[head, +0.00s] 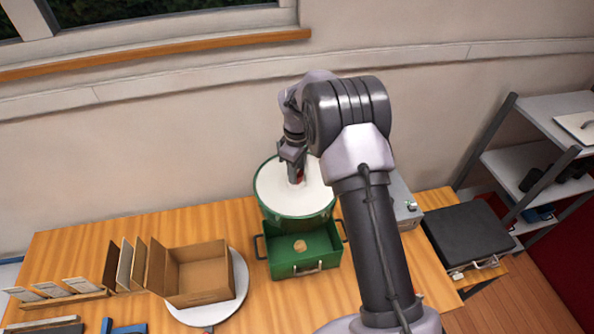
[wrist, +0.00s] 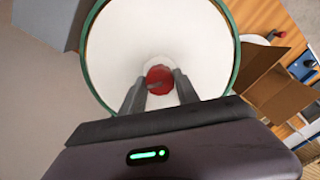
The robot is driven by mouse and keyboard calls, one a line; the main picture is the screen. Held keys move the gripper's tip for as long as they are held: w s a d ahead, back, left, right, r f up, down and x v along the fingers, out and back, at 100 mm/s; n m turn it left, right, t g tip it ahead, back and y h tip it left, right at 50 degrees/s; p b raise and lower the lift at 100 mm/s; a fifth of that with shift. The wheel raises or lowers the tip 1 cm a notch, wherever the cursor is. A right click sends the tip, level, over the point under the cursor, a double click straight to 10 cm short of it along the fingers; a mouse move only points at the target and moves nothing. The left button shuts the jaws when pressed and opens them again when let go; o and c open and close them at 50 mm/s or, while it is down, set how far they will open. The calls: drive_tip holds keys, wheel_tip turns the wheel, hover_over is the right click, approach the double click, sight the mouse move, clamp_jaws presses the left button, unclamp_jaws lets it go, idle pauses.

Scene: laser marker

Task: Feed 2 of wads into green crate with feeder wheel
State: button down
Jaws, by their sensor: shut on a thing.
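The feeder wheel (head: 270,190) is a round white disc with a green rim on a green body, standing at the back of the table. It fills much of the wrist view (wrist: 110,50). My gripper (head: 297,177) is over the disc, and in the wrist view its fingers (wrist: 160,84) are shut on a red knob (wrist: 160,78) on the wheel. The green crate (head: 290,270) stands just in front of the wheel. One tan wad (head: 300,245) lies in it. The crate's right end is partly close to my arm.
An open cardboard box (head: 202,275) sits on a round white plate (head: 240,290) left of the crate. Upright boards (head: 125,265) and small cards stand further left. A grey box (head: 403,205) and a black case (head: 467,235) are to the right. Grey shelves (head: 540,150) stand beyond.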

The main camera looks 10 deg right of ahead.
drive_tip(key=shift+r+n, duration=0.1)
drive_tip(key=shift+n, duration=0.5)
drive_tip(key=c, duration=0.9)
unclamp_jaws()
drive_tip(key=shift+a, duration=0.1)
wheel_tip(320, 180, up, 17)
drive_tip(key=shift+r, duration=0.2)
drive_tip(key=shift+f, duration=0.1)
